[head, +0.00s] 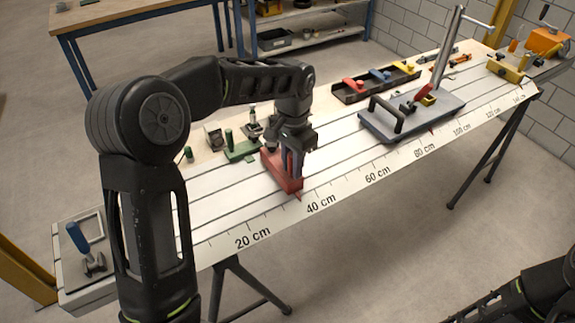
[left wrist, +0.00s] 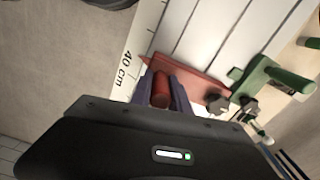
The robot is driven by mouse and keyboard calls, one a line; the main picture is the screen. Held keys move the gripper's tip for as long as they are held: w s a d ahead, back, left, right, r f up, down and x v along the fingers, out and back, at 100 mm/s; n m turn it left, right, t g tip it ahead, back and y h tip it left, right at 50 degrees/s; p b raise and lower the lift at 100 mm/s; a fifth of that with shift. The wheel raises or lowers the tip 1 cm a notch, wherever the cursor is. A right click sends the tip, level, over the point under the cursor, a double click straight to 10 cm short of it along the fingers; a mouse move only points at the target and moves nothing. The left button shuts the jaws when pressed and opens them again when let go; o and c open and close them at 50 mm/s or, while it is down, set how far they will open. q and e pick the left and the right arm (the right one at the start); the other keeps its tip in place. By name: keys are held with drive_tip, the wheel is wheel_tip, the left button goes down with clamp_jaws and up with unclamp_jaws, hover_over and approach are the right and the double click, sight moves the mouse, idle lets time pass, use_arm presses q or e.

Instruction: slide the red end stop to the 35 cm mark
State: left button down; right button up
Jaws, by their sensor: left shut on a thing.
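The red end stop (head: 284,180) sits across the grooved white bed. Its pointed front end lies at the printed scale, a little to the left of the 40 cm label (head: 320,203). My left gripper (head: 291,163) is shut on the end stop's upright red grip from above. In the left wrist view the fingers (left wrist: 161,95) hold the round red knob, and the red bar (left wrist: 197,78) runs across the bed behind it. The 40 cm label (left wrist: 127,68) shows beside the bar's tip. The exact mark under the pointer is too small to read.
A green clamp (head: 240,151) stands close behind the end stop; it also shows in the left wrist view (left wrist: 270,80). A grey plate with a black handle (head: 410,117) lies further right. A blue-handled clamp (head: 85,250) is at the left end. The bed around the 20 cm label is clear.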

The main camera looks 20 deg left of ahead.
use_arm(q)
drive_tip(key=c, duration=1.3)
unclamp_jaws()
drive_tip(key=shift+o, duration=0.2)
wheel_tip(320, 180, up, 8)
drive_tip(key=shift+f+b, duration=0.1)
drive_tip(key=shift+b, duration=0.35)
